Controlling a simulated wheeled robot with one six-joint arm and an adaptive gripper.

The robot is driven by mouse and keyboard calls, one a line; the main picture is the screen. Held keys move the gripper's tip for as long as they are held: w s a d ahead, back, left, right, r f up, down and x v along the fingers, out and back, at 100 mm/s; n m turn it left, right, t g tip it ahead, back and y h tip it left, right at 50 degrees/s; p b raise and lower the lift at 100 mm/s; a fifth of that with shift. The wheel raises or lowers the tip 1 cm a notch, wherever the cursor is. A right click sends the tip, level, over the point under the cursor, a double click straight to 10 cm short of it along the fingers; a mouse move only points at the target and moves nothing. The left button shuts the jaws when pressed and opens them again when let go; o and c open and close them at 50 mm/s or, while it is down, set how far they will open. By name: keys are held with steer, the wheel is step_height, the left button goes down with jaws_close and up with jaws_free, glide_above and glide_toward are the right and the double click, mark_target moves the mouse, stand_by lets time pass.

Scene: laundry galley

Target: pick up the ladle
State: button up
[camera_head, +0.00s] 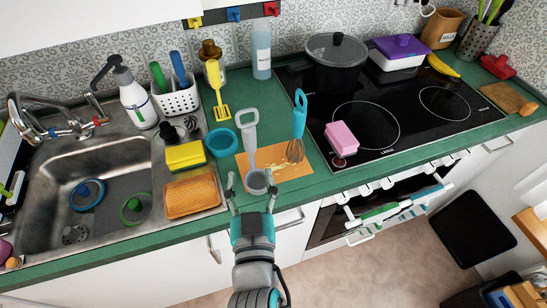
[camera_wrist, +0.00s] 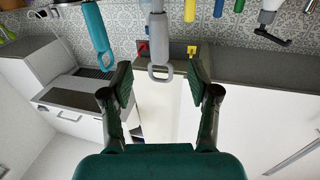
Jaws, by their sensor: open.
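The ladle (camera_head: 250,135) is grey, with a loop at its handle end and a round bowl (camera_head: 257,182) at the other. It appears to stand upright over the orange mat (camera_head: 302,181), handle up. My gripper (camera_head: 253,181) is open and empty at the counter's front edge, its fingertips on either side of the bowl in the head view. In the upside-down wrist view, the ladle's handle loop (camera_wrist: 160,72) shows between and beyond the open fingers (camera_wrist: 160,88). I cannot tell the exact gap to the ladle; no finger visibly touches it. The bowl is out of the wrist view.
A whisk with a turquoise handle (camera_head: 299,112) stands close on the right, and a teal bowl (camera_head: 222,142) on the left. A yellow slotted turner (camera_head: 219,90) is behind. A pink sponge (camera_head: 341,137) lies on the hob (camera_head: 395,145). The sink (camera_head: 105,185) is at left.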

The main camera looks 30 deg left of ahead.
mark_target(250, 146)
steer(key=x, duration=0.5)
steer(key=shift+w+r, duration=0.1)
steer(key=shift+w, duration=0.05)
steer(key=shift+f+x, duration=0.2)
steer(key=shift+x, duration=2.55)
steer(key=shift+c, duration=0.2)
jaws_close()
